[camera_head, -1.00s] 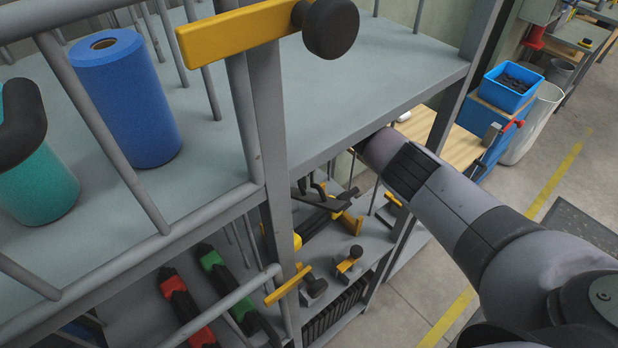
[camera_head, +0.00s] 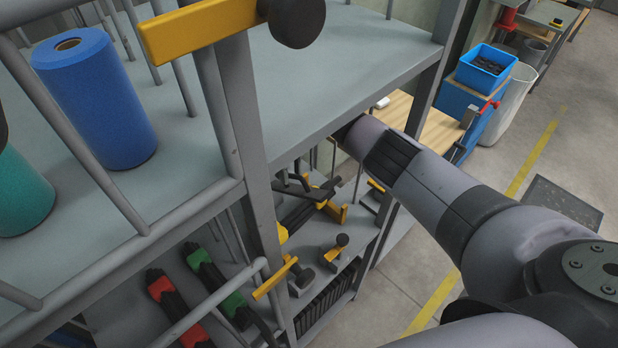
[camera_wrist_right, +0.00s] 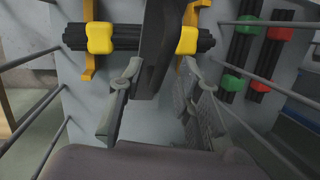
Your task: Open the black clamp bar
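The black clamp bar (camera_wrist_right: 160,45) shows large in the right wrist view, rising from between two yellow clamps (camera_wrist_right: 100,38) around a dark bundle. My right gripper (camera_wrist_right: 160,68) is open, with one grey finger on each side of the bar's near end. The left fingertip is close to the bar; I cannot tell if it touches. A gap shows at the right finger. In the head view, my right arm reaches in below the upper shelf, whose edge hides most of the gripper. The dark bar (camera_head: 308,189) shows there above the yellow-clamped bundle. My left gripper is not in view.
The upper shelf (camera_head: 330,75) carries a blue roll (camera_head: 100,100) and a teal roll (camera_head: 22,195). Grey posts and rails surround the lower space. Red (camera_head: 175,305) and green (camera_head: 212,278) clamped bundles lie at lower left.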

